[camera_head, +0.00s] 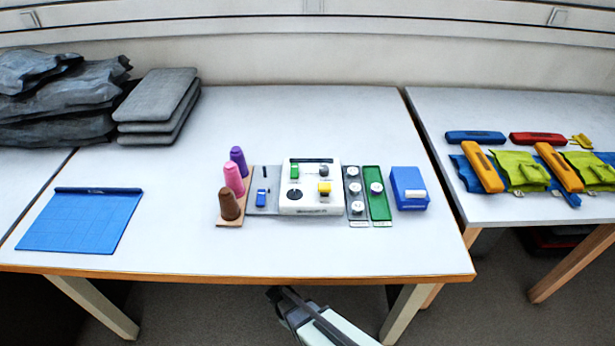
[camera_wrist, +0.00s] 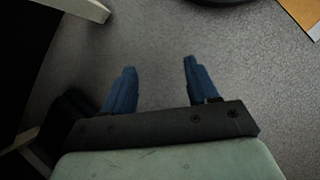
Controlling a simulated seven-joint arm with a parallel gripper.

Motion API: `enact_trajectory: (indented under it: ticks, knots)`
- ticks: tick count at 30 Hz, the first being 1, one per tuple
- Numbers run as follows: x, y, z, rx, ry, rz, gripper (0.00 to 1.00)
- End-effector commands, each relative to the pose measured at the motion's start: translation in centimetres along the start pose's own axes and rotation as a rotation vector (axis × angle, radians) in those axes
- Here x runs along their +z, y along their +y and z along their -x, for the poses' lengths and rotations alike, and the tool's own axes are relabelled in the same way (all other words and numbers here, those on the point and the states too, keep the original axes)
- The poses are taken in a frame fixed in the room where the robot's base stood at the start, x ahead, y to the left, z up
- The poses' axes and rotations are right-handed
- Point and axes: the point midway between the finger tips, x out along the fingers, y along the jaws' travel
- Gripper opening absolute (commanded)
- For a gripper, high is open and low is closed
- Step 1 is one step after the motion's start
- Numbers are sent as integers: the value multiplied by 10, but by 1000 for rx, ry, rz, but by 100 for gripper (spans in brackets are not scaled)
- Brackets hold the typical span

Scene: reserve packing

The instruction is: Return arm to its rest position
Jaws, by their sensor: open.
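My gripper (camera_wrist: 158,72) shows in the wrist view with its two blue fingers apart and nothing between them. It points at bare grey floor. In the head view, part of my arm shows at the bottom middle, in front of and below the table's front edge. The fingertips cannot be made out there. The white table (camera_head: 330,115) stands behind and above my arm.
A blue mat (camera_head: 80,222), coloured cones (camera_head: 233,177), a white control box (camera_head: 311,203) and a blue box (camera_head: 409,188) stand on the table. Grey folded pads (camera_head: 158,95) lie at the back left. A right table (camera_head: 510,208) bears coloured cases and pouches. Table legs flank my arm.

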Motion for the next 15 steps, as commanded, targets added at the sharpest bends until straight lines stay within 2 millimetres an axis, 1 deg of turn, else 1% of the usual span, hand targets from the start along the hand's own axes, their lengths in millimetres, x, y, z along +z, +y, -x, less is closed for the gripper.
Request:
enact_trajectory:
  ticks: [1, 3, 9, 15]
  knots:
    - [19, 6, -8, -26, -16, -35, 58]
    - [39, 12, -17, -63, -32, -83, 58]
    - [92, 21, -38, -174, -71, -230, 58]
    - [142, 20, -53, -289, -106, -379, 58]
